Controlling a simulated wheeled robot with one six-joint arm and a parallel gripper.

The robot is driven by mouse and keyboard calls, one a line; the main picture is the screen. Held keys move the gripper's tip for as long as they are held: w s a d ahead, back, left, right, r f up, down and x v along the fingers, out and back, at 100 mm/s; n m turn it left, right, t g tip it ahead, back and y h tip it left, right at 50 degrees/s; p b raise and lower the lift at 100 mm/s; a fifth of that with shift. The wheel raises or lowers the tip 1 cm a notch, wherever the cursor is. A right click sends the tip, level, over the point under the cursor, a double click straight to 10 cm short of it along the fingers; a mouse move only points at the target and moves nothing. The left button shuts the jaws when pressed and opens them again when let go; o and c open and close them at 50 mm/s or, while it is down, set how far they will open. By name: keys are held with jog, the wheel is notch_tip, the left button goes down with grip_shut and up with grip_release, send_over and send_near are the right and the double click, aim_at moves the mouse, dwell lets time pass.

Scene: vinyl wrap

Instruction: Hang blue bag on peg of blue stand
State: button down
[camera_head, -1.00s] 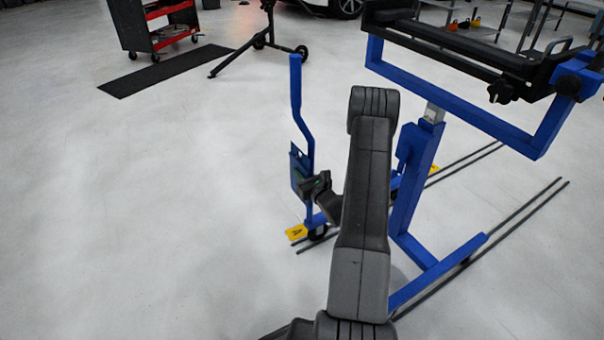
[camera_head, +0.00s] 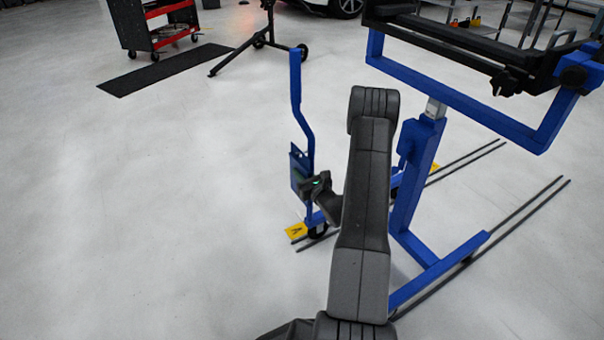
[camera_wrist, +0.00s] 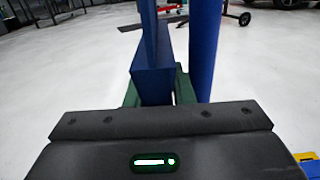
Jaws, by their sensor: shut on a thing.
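The blue bag (camera_head: 299,172) is a small, flat blue shape beside the lower part of the blue stand's left upright (camera_head: 296,90). My gripper (camera_head: 316,184) is at the bag's right side and shut on it. In the wrist view, the bag (camera_wrist: 152,75) stands upright between the green fingertips (camera_wrist: 155,92), with the blue post (camera_wrist: 204,50) close to its right. The stand's tall post and side arm (camera_head: 405,195) show to the right of my arm in the head view. I cannot make out the peg, or whether the bag touches the post.
A black padded rack (camera_head: 460,50) tops the stand at the upper right. Dark rails (camera_head: 520,220) lie on the floor. A yellow marker (camera_head: 296,230) sits by the stand's foot. A red tool cart (camera_head: 160,25) and black mat (camera_head: 165,70) are far back. The left floor is clear.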

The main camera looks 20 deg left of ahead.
jog(key=c, duration=1.2)
grip_release()
jog(key=shift+o, duration=0.2)
jog(key=shift+r, duration=0.1)
jog(key=shift+d, duration=0.15)
jog(key=p+v, duration=0.3)
jog(key=v, duration=1)
jog(key=shift+s, duration=0.35)
jog(key=shift+d, duration=0.1)
jog(key=b+x, duration=0.2)
jog(key=x, duration=0.8)
jog(key=shift+w, duration=0.2)
